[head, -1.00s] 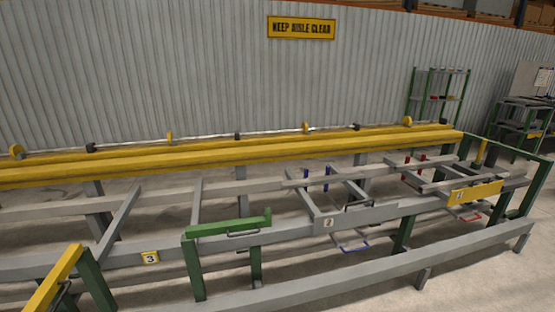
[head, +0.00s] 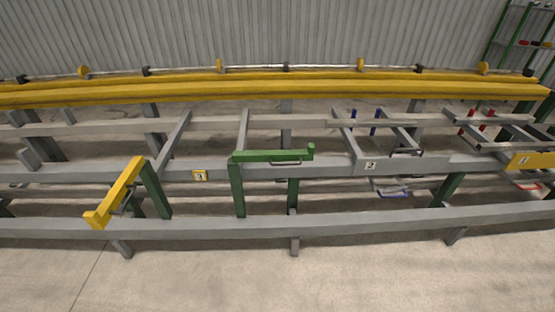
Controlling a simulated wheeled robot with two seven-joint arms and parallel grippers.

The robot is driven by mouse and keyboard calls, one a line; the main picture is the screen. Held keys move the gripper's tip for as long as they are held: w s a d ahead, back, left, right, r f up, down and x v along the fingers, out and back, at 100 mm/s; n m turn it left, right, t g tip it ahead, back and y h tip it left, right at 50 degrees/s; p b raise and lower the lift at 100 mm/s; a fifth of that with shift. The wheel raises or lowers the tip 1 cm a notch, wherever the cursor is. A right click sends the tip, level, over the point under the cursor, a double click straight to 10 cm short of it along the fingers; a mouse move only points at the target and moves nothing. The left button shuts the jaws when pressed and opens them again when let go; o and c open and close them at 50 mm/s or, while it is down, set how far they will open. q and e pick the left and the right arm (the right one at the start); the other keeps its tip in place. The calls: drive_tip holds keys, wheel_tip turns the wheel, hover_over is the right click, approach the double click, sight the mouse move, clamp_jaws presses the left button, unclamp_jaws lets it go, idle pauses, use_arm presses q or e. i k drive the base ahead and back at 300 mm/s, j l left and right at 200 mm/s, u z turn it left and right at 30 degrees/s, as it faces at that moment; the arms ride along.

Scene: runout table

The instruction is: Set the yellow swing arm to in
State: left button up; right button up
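The yellow swing arm (head: 118,190) is at the left of the head view, on top of a green post (head: 155,190). It slants out from the post toward the front rail, its free end low and nearest to me. A dark handle shows partly beside it. A green swing arm (head: 272,155) lies along the frame to its right, on its own green post, with a grey handle on its front. A second yellow piece (head: 532,161) with a label is at the far right edge. Neither of my grippers is in view.
A long grey front rail (head: 350,219) runs across the frame between me and the swing arms. Yellow beams (head: 270,90) run along the back. Number plates 3 (head: 200,175) and 2 (head: 370,166) sit on the middle rail. The concrete floor (head: 300,275) in front is clear.

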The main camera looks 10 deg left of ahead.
sight(98, 220)
drive_tip(key=u, duration=1.7)
